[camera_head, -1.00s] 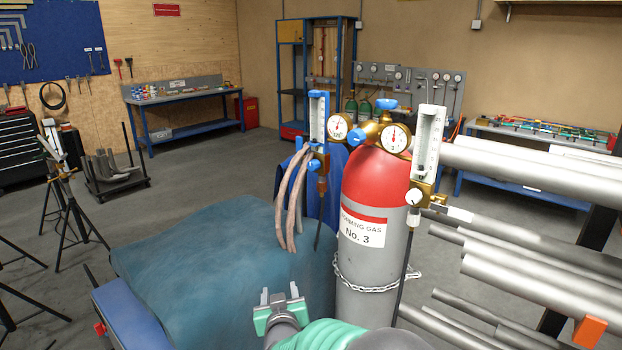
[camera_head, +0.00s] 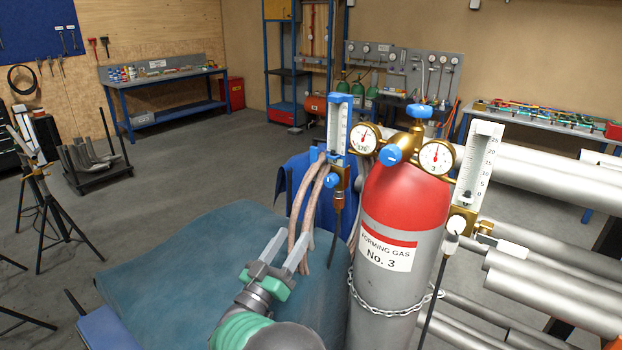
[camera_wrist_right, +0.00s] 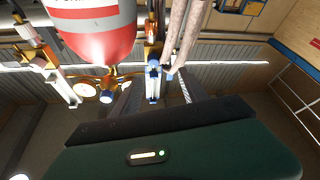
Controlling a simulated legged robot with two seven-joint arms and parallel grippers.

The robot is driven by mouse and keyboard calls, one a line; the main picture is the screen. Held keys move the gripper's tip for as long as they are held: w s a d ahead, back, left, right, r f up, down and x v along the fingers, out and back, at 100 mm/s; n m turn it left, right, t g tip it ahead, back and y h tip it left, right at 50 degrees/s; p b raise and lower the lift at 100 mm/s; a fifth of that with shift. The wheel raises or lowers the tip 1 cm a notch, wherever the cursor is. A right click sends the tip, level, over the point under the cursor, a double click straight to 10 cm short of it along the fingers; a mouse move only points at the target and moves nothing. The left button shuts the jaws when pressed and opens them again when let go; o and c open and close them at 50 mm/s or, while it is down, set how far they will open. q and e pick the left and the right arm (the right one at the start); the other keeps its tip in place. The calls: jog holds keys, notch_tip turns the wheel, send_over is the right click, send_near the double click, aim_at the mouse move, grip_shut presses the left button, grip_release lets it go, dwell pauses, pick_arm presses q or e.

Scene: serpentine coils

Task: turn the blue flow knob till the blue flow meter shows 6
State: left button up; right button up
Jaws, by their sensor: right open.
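The blue flow meter (camera_head: 339,122) is an upright scale tube in a blue frame, left of the cylinder's gauges; its reading is too small to tell. The blue flow knob (camera_head: 331,181) is below it on a brass valve. In the right wrist view the blue meter (camera_wrist_right: 153,88) hangs upside down, with the knob (camera_wrist_right: 153,66) near the brass body. My right gripper (camera_head: 291,241) is open and empty, below and left of the knob and apart from it. Its fingers point up toward the meter. My left gripper is in neither current view.
The red-topped cylinder (camera_head: 404,200) with a chain (camera_head: 395,309) stands to the right. A white flow meter (camera_head: 478,165) with a white knob (camera_head: 455,225) is farther right. A blue-green cover (camera_head: 170,270) lies below.

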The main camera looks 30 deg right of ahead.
jog(key=p, duration=0.2)
send_near(329, 186)
jog(key=p+x, duration=0.1)
jog(key=x, duration=0.3)
jog(key=p+x, duration=0.2)
jog(key=x, duration=0.2)
jog(key=shift+w+d+r, duration=0.1)
jog(key=shift+w+d, duration=0.1)
jog(key=shift+w, duration=0.25)
jog(key=shift+s+d+r, duration=0.15)
jog(key=shift+d+r, duration=0.1)
jog(key=shift+d, duration=0.1)
jog(key=shift+f, duration=0.1)
jog(key=shift+c, duration=0.5)
jog(key=shift+w+a, duration=0.1)
jog(key=shift+w, duration=0.15)
jog(key=shift+c, duration=1.4)
pick_arm(q)
jog(key=v, duration=0.6)
jog(key=shift+s, duration=0.35)
pick_arm(e)
jog(key=shift+s, duration=0.15)
grip_shut()
